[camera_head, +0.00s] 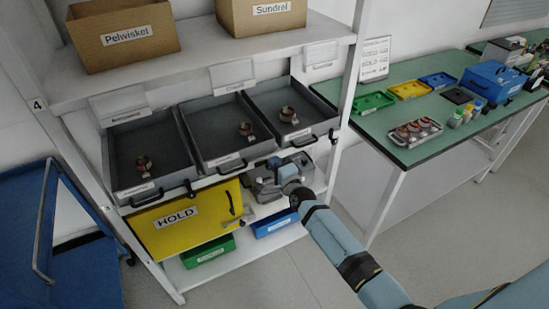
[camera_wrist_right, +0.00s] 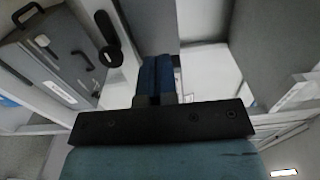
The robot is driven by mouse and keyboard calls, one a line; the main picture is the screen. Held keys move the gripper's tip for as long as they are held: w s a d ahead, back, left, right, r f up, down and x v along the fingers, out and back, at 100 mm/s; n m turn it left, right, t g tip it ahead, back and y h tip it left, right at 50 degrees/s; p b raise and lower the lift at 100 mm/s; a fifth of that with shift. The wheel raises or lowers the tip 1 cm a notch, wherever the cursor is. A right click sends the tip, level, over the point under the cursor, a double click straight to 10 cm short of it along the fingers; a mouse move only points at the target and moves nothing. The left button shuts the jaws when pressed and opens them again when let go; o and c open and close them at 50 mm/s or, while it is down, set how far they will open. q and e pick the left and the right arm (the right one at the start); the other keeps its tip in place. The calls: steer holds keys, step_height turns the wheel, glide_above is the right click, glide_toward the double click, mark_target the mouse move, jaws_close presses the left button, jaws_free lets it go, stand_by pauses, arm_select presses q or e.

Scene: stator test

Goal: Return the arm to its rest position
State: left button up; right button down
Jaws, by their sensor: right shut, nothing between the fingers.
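My right arm comes in from the lower right of the head view and reaches to the shelf rack, below the grey drawers. A grey box-like thing with a black handle (camera_wrist_right: 60,60) is at the left of that view. My left gripper is not in view.
Three open grey drawers (camera_head: 220,135) hold small copper-coloured parts above the arm. Green (camera_head: 208,250) and blue (camera_head: 278,222) bins sit low on the rack. A green-topped bench (camera_head: 395,120) stands right. A blue cart (camera_head: 60,240) is at the left. Floor is clear between rack and bench.

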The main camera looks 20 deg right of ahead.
arm_select(q)
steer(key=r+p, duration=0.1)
steer(key=p, duration=0.1)
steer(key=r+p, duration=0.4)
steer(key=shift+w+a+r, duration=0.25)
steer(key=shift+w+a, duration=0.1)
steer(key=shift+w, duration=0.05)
arm_select(e)
steer(key=s+a+f+n+g+y, duration=0.1)
steer(key=s+a+n+g, duration=0.1)
steer(key=s+n, duration=0.5)
steer(key=s+a+f+n+g, duration=0.1)
steer(key=s+a+n, duration=0.3)
steer(key=s, duration=1.2)
steer(key=s+a+f+n+g+y, duration=0.1)
steer(key=s+a+n+g, duration=0.2)
steer(key=s+n, duration=0.6)
steer(key=s+g, duration=0.1)
steer(key=s, duration=0.1)
steer(key=shift+s+a+f+n+y, duration=0.3)
steer(key=shift+s+a+f, duration=0.05)
steer(key=shift+a+f, duration=0.05)
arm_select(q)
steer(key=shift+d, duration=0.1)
